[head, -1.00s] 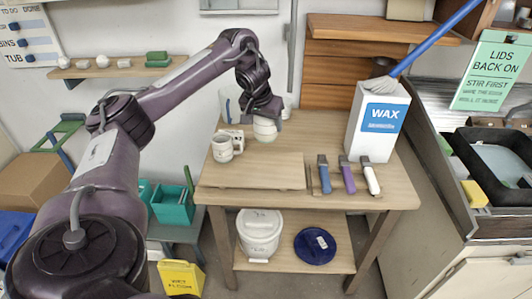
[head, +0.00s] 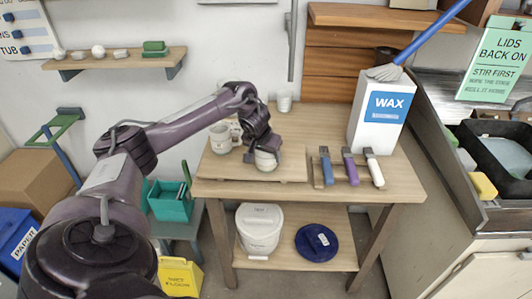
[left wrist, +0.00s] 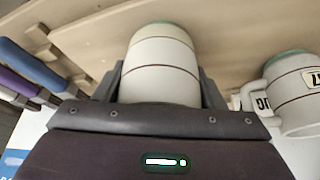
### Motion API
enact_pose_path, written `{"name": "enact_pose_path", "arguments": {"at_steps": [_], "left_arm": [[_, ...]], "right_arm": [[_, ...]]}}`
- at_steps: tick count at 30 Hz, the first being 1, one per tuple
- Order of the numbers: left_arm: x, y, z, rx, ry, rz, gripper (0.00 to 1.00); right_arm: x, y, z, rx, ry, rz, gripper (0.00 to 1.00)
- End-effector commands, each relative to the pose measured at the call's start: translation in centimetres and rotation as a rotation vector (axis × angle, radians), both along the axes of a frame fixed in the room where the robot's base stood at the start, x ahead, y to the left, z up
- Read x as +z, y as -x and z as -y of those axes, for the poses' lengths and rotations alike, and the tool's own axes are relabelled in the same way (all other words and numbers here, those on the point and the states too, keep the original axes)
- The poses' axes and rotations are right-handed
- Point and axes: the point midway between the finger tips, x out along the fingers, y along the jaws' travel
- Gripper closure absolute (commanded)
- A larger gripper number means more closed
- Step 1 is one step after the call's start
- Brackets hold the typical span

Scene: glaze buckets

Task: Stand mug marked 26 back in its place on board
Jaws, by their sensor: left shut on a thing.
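My left gripper (head: 262,150) is shut on a pale mug (head: 266,161) with a greenish rim and thin dark lines. It holds the mug over the right half of the wooden board (head: 222,172) on the table. I cannot tell whether the mug touches the board. In the left wrist view the mug (left wrist: 161,65) sits between the two fingers; no number shows on its visible side. Two similar mugs, a nearer one (head: 220,139) and one behind it (head: 236,128), stand left of the gripper. One mug with a partly visible mark shows in the left wrist view (left wrist: 298,95). My right gripper is out of view.
Brushes with blue, purple and white handles (head: 349,167) lie right of the board. A WAX box (head: 382,112) stands at the back right. A white bucket (head: 259,230) and a blue lid (head: 316,242) are on the lower shelf.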

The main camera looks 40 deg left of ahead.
Motion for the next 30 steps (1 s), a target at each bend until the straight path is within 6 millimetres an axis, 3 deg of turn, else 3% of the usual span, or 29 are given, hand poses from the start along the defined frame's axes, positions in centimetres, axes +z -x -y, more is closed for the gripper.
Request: {"name": "enact_pose_path", "arguments": {"at_steps": [8,9,14,23,30], "left_arm": [[-0.1,0.0,0.0,0.000,0.000,0.000,0.68],[-0.3,0.0,0.0,0.000,0.000,-0.001,0.34],[-0.2,0.0,0.0,0.000,0.000,-0.001,0.15],[0.0,0.0,0.0,0.000,0.000,0.001,0.15],[3.1,1.2,0.3,-0.001,-0.003,0.002,0.15]], "right_arm": [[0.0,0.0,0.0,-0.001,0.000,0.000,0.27],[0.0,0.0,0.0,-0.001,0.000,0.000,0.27],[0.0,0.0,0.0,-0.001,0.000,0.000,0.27],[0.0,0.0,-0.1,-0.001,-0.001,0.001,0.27],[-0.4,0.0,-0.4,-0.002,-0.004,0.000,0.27]]}}
